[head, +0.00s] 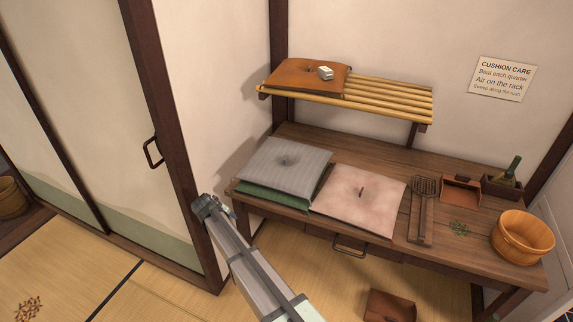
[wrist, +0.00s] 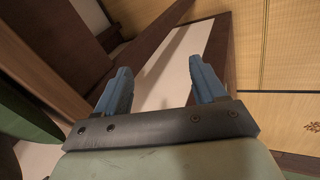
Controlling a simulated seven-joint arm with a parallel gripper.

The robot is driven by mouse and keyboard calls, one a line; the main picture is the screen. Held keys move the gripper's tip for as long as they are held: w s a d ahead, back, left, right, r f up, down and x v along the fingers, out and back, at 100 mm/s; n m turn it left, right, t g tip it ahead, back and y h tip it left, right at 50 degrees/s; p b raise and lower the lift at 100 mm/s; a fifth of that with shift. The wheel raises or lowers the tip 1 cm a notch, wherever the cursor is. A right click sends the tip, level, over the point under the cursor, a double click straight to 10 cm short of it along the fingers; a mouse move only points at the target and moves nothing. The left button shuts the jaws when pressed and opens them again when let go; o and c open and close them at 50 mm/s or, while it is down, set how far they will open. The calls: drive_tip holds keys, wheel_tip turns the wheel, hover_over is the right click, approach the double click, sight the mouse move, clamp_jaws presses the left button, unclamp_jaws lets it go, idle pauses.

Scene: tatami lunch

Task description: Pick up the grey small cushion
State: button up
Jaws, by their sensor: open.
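The grey cushion (head: 287,160) lies flat on top of a green cushion (head: 262,196), at the left end of the wooden table. It has a tuft in its middle. My gripper (head: 230,211) is just left of and in front of the two cushions, apart from the grey one. In the wrist view my gripper (wrist: 160,68) has its two blue fingers apart with nothing between them. A green shape at the left edge of that view looks like the green cushion (wrist: 25,108); I cannot make out the grey cushion there.
A pink cushion (head: 359,201) lies right of the stack. An orange cushion (head: 304,76) with a small white block (head: 325,73) lies on the slatted rack (head: 390,97) above. A wooden tub (head: 522,237) stands at the table's right. The sliding door (head: 85,110) is at left.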

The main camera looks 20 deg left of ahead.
drive_tip(key=w+a+r+n, duration=0.1)
drive_tip(key=w+a+r, duration=0.1)
drive_tip(key=r, duration=0.4)
drive_tip(key=w+a+r+n, duration=0.1)
drive_tip(key=w+a+r, duration=0.15)
drive_tip(key=r, duration=0.35)
wheel_tip(320, 180, up, 19)
drive_tip(key=g, duration=0.5)
hover_over(286, 155)
drive_tip(key=s+d, duration=0.2)
drive_tip(key=s, duration=0.3)
wheel_tip(286, 155, down, 13)
drive_tip(key=shift+w+d+r, duration=0.1)
drive_tip(key=shift+c, duration=0.3)
clamp_jaws()
